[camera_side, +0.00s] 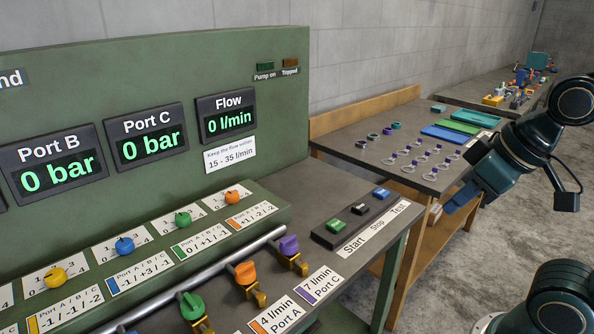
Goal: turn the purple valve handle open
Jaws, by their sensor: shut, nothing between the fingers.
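The purple valve handle (289,245) sits on a brass valve at the right end of the row on the bench, by a label reading "7 l/min Port C". My gripper (455,203) is at the right, in the air over the floor area beside the benches. It is shut, with nothing in it, and is well apart from the purple handle. The handle is fully in view.
An orange handle (246,272) and a green handle (191,305) stand left of the purple one. A metal rail (200,281) runs behind them. A button box (350,219) lies to the right. The green panel (150,80) shows zero readings.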

